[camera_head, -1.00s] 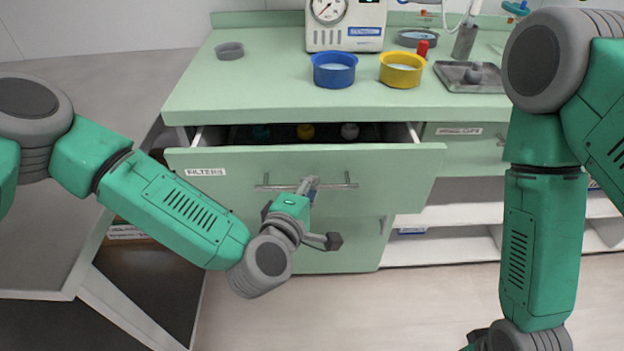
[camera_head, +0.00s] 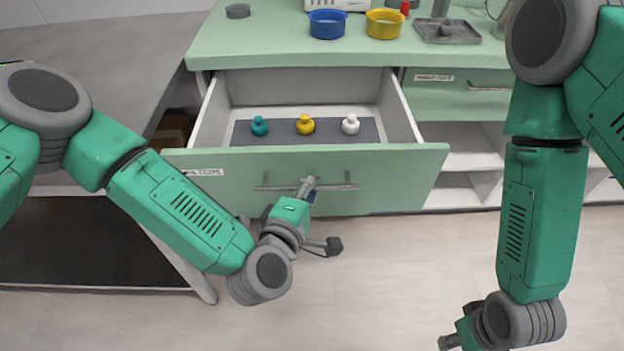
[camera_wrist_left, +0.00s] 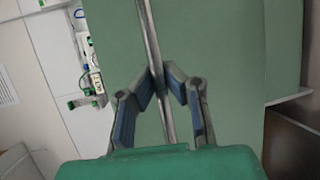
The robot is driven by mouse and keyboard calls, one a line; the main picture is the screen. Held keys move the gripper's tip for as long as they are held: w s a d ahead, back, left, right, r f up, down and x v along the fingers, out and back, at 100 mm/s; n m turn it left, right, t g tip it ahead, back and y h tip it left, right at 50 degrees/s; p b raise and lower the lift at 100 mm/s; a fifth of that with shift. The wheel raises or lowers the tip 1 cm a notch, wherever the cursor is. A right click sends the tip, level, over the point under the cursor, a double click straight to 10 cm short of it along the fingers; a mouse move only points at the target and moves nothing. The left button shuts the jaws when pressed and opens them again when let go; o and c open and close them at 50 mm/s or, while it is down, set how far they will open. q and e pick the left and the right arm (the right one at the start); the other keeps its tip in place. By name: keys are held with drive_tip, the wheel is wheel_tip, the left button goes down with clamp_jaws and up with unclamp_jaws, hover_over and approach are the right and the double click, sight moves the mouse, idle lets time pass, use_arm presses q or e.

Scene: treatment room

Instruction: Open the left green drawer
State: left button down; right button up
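The left green drawer (camera_head: 400,180), with a label reading "FILTERS", is pulled well out from the cabinet. Its metal bar handle (camera_head: 345,186) runs across the front; it also shows in the left wrist view (camera_wrist_left: 151,38). My left gripper (camera_head: 307,187) is at the middle of the handle. In the left wrist view its two fingers (camera_wrist_left: 162,82) close in on the bar from both sides. Inside the drawer stand a teal (camera_head: 259,126), a yellow (camera_head: 305,125) and a white (camera_head: 350,124) knobbed item on a dark mat. My right gripper (camera_head: 449,341) is low, partly cut off by the bottom edge; its fingers are unclear.
The green counter (camera_head: 270,50) holds a blue bowl (camera_head: 327,25), a yellow bowl (camera_head: 385,24) and a metal tray (camera_head: 447,32). A second drawer (camera_head: 440,101) on the right is shut. Open shelves (camera_head: 470,150) lie below it. The floor in front is clear.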

use_arm(q)
drive_tip(key=shift+s+a+f, duration=0.1)
drive_tip(key=shift+s+f, duration=0.1)
drive_tip(key=shift+s, duration=0.2)
drive_tip(key=c, duration=1.6)
unclamp_jaws()
drive_tip(key=shift+w, duration=0.1)
drive_tip(key=shift+r, duration=0.1)
drive_tip(key=v, duration=1.2)
